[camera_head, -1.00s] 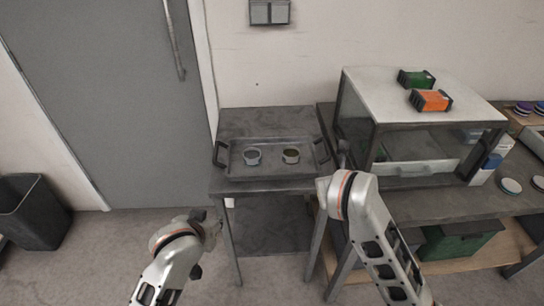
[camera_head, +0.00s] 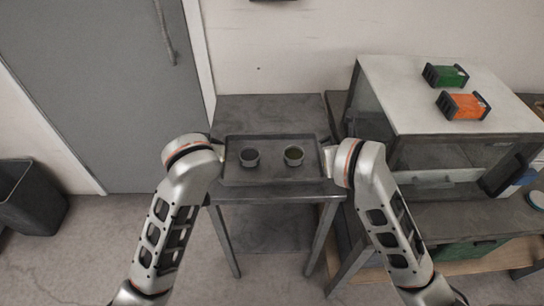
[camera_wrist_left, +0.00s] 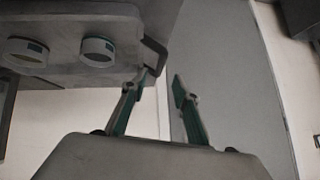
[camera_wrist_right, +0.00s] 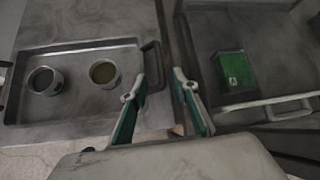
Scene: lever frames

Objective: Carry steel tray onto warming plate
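The dark steel tray (camera_head: 271,174) lies on a grey metal table, with a grey cup (camera_head: 250,158) and a cup with greenish contents (camera_head: 294,155) standing in it. My left gripper (camera_wrist_left: 160,77) is open at the tray's left end; the dark handle (camera_wrist_left: 155,55) is near one fingertip. My right gripper (camera_wrist_right: 159,77) is open at the right end, with the right handle (camera_wrist_right: 154,62) close to one finger. Neither visibly holds a handle. Both grippers are mostly hidden behind my wrists in the head view. I cannot identify the warming plate for certain.
A glass-fronted cabinet (camera_head: 425,80) stands close to the right of the tray, with a green box (camera_head: 445,76) and an orange box (camera_head: 463,106) on top. The tabletop behind the tray (camera_head: 270,108) is bare. A wall and door are behind.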

